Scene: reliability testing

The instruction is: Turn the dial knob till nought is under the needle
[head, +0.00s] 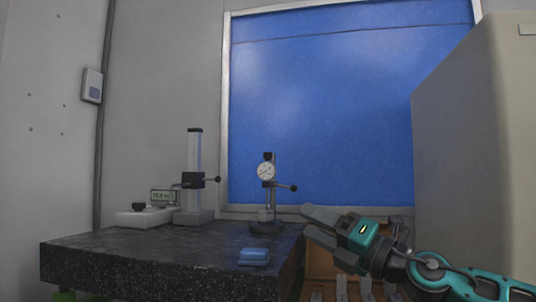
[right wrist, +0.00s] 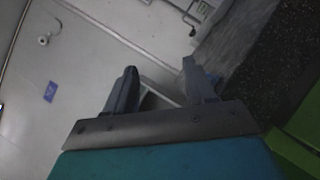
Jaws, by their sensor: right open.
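The dial gauge (head: 266,171), with a small round white face, is mounted on a dark upright stand (head: 265,228) on the black speckled slab (head: 150,262). Its needle and numbers are too small to read. A black ball-ended lever (head: 293,188) sticks out to the right of the stand. I cannot make out a separate dial knob. My right gripper (head: 312,222) is open and empty, to the right of and lower than the gauge, beyond the slab's right edge. Its two fingers also show in the right wrist view (right wrist: 160,78), with nothing between them. My left gripper is not in view.
A taller column stand (head: 194,165) and a digital readout (head: 163,196) stand left of the gauge. A blue block (head: 254,257) lies near the slab's front right. An orange-brown case (head: 320,264) sits behind my right gripper. A big beige cabinet (head: 475,150) bounds the right side.

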